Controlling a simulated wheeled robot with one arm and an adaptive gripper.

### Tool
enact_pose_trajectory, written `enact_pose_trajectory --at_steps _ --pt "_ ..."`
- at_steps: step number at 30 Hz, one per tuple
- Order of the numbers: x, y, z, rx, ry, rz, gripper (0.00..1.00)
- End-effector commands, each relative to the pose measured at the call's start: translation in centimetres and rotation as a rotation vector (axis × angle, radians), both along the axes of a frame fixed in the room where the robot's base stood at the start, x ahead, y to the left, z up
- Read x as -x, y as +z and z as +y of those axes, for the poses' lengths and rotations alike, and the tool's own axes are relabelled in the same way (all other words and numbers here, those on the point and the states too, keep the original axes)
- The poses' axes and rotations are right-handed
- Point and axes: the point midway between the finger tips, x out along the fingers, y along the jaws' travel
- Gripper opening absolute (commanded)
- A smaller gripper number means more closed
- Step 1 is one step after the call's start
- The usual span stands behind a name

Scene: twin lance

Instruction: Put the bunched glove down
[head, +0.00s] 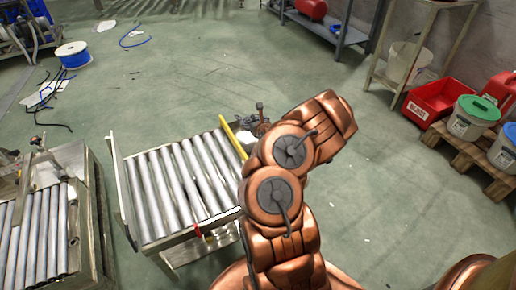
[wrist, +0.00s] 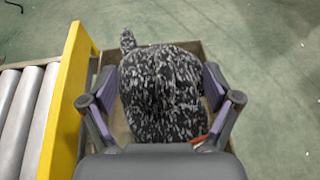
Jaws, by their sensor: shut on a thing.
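The bunched glove (wrist: 162,95) is a black-and-white speckled lump that fills the middle of the wrist view. A narrow part of it sticks up at its far left. My gripper (wrist: 160,88) has its two fingers on either side of the glove and is shut on it. A brownish, tray-like surface with a raised edge (wrist: 193,46) shows behind and around the glove. I cannot tell whether the glove touches it. In the head view my copper arm hides most of the gripper; small dark speckled bits (head: 246,137) show beside it.
A roller conveyor (head: 180,185) with a yellow side bar (head: 233,137) stands left of my arm; the bar (wrist: 72,80) is close to my gripper in the wrist view. Another roller table (head: 40,235) is at far left. A red bin (head: 437,102) and buckets stand right. Green floor is open beyond.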

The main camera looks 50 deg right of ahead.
Motion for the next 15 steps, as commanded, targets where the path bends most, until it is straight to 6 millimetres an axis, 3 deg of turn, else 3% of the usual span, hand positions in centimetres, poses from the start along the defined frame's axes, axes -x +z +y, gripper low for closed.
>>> enact_pose_trajectory --at_steps 1,6,15 --pt "0.0 -1.4 0.1 -0.001 0.001 0.003 0.59" --pt "0.0 -3.7 0.1 -0.002 0.002 0.003 0.59" --pt "0.0 -5.3 0.0 -0.001 0.001 0.001 0.59"
